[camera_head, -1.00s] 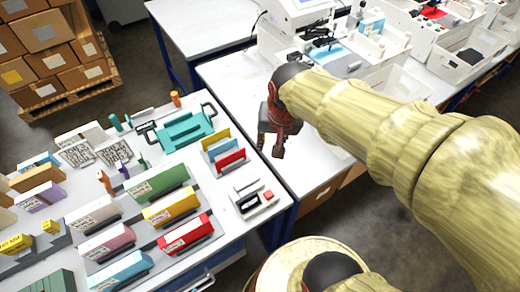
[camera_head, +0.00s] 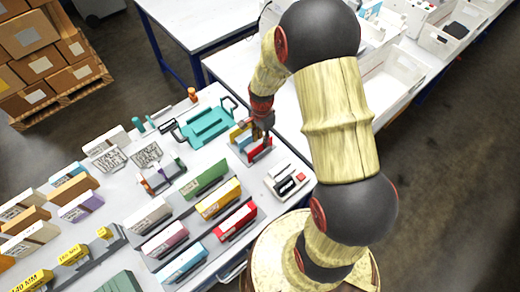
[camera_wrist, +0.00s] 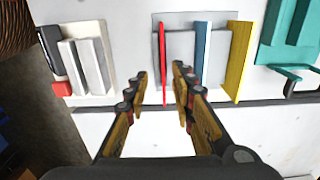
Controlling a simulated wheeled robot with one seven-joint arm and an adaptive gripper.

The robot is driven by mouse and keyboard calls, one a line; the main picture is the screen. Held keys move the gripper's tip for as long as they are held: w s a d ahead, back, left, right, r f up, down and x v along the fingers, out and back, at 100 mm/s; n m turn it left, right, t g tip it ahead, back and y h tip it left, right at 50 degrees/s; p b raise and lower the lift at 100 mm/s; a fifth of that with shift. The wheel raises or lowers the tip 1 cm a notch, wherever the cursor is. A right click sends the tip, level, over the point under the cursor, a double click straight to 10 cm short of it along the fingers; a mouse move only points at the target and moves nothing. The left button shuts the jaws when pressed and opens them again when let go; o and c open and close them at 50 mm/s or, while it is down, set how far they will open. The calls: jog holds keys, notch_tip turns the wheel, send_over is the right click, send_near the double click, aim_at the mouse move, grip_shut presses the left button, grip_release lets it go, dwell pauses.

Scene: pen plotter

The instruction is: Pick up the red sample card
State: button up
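The red sample card (camera_head: 260,151) stands on edge at the near end of a small rack, beside a blue card and a yellow card (camera_head: 240,132). In the wrist view the red card (camera_wrist: 162,62) shows as a thin upright strip, with the blue card (camera_wrist: 201,55) and yellow card (camera_wrist: 238,60) to its right. My gripper (camera_head: 263,121) is over the rack. In the wrist view my gripper (camera_wrist: 160,76) is open, and the red card appears between its two fingertips. I cannot tell how far down the fingers reach.
A white device with a red button (camera_head: 287,180) sits just right of the rack. A teal tray with handles (camera_head: 208,122) stands behind it. Several coloured boxes, including a red one (camera_head: 236,221), fill the table in front. Stacked cartons (camera_head: 45,50) are at the back left.

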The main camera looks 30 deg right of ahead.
aim_at(260, 146)
jog(key=f, duration=0.3)
jog(key=f+b, duration=0.1)
jog(key=f, duration=0.1)
jog(key=shift+w+a+f, duration=0.1)
jog(key=shift+w, duration=0.15)
jog(key=c, duration=0.4)
grip_shut()
